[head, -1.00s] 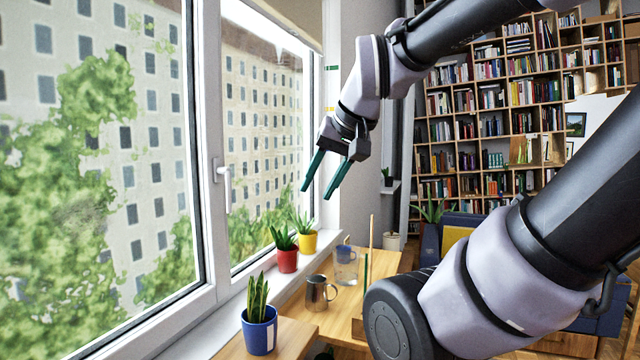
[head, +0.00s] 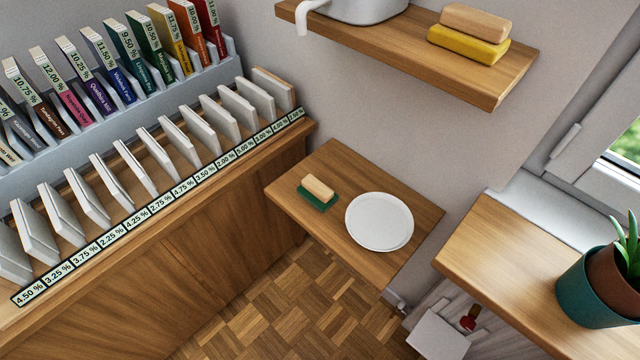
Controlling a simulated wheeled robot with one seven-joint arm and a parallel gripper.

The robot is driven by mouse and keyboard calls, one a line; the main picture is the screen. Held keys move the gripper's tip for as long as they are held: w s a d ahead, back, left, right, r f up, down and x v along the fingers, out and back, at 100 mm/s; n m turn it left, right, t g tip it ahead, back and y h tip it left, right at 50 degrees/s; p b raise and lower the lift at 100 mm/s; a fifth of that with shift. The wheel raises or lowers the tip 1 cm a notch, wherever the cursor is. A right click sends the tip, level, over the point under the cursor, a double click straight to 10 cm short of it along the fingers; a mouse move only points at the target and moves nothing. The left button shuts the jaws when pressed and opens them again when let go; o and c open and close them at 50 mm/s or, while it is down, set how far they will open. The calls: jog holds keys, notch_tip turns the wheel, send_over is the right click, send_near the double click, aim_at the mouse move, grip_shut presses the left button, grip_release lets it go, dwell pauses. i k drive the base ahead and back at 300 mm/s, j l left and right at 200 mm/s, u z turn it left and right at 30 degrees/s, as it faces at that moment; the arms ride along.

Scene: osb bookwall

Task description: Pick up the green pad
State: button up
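The green pad (head: 313,200) lies on a small low wooden shelf (head: 335,232) in the head view. It is thin and dark green. A beige wooden block (head: 318,187) rests on top of it and hides part of its upper face; the pad's near edge and right end show. A round white plate (head: 379,222) lies just right of the pad, apart from it. My gripper is not in this view.
An upper wooden shelf (head: 420,55) overhangs behind, bearing a yellow pad (head: 467,46) under another beige block (head: 475,21) and a pale container (head: 365,8). Left stands a rack of labelled packets (head: 130,165). Right, a counter (head: 505,262) holds a potted plant (head: 600,285).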

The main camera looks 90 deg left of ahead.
aim_at(319, 195)
jog(key=k+j+u, duration=0.7)
jog(key=u, duration=1.8)
jog(key=k+j, duration=0.05)
jog(key=j, duration=0.05)
